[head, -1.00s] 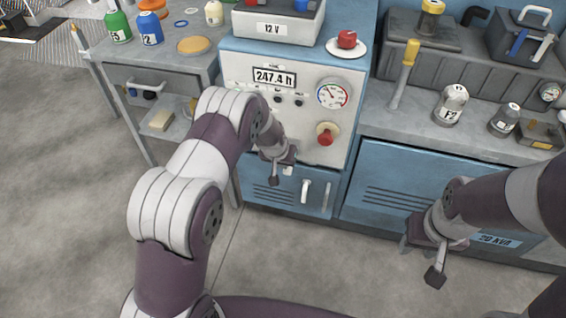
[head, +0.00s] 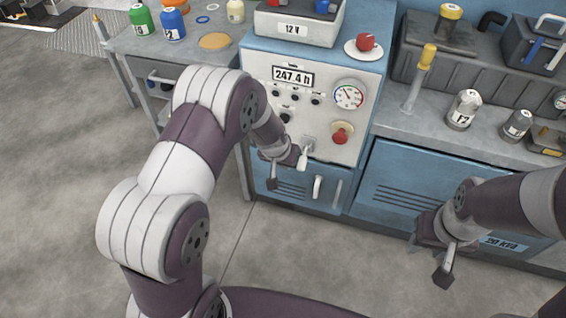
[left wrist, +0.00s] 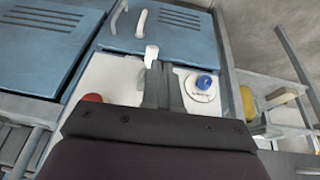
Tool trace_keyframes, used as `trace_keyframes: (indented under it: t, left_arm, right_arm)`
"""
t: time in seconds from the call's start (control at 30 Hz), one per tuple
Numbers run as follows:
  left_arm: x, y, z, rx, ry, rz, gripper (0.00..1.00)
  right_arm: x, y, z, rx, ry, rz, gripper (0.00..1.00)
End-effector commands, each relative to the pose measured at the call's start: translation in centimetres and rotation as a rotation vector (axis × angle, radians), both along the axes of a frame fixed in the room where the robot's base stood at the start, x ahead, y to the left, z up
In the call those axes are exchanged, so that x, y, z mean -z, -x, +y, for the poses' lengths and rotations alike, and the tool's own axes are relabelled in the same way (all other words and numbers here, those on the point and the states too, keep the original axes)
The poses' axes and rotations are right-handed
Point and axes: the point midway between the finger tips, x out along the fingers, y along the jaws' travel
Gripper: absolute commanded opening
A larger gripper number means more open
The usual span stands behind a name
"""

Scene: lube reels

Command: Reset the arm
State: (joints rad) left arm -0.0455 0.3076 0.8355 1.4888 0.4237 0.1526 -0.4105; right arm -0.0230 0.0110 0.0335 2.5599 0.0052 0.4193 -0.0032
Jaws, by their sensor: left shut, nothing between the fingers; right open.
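My left arm reaches from the lower left to the front of the blue and white machine (head: 326,122). My left gripper (head: 291,157) is shut and empty, close beside a white lever (head: 303,158) low on the panel. In the left wrist view the shut fingers (left wrist: 158,84) point at the panel, near the white lever (left wrist: 151,55); whether they touch it I cannot tell. My right gripper (head: 430,243) is open and empty in front of the blue cabinets at the right.
A red knob (head: 341,133) and a gauge (head: 348,95) sit on the panel. A blue knob on a round plate (left wrist: 202,83) shows beside my left fingers. A bench with bottles stands at the left (head: 120,42). The floor in front (head: 300,245) is clear.

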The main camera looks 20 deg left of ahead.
Motion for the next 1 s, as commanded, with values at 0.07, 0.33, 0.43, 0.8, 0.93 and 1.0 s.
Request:
trace_keyframes:
  t: [0.07, 0.33, 0.43, 0.8, 0.93, 1.0]
  left_arm:
    - [-0.4, 0.7, 0.1, 0.0, 0.0, 0.0, 0.0]
    - [-0.7, 1.2, 0.1, 0.0, 0.0, 0.001, 0.0]
    - [-0.7, 1.1, 0.1, 0.0, 0.0, 0.001, 0.0]
    - [0.0, 2.7, 0.0, -0.041, 0.021, 0.058, 0.0]
    - [-1.4, 8.6, 0.3, -0.06, 0.019, 0.21, 0.0]
    - [-3.5, 11.7, 0.7, -0.063, 0.006, 0.266, 0.0]
  right_arm:
    - [0.0, 0.0, 0.0, 0.0, 0.0, 0.0, 0.43]
    - [0.0, 0.0, 0.0, 0.0, 0.0, 0.0, 0.43]
    - [0.0, 0.0, 0.0, 0.0, 0.0, 0.0, 0.43]
    - [0.0, 0.0, 0.0, 0.0, 0.0, 0.0, 0.43]
    - [0.0, 0.0, 0.0, 0.0, 0.0, 0.0, 0.43]
    - [0.0, 0.0, 0.0, 0.0, 0.0, 0.0, 0.43]
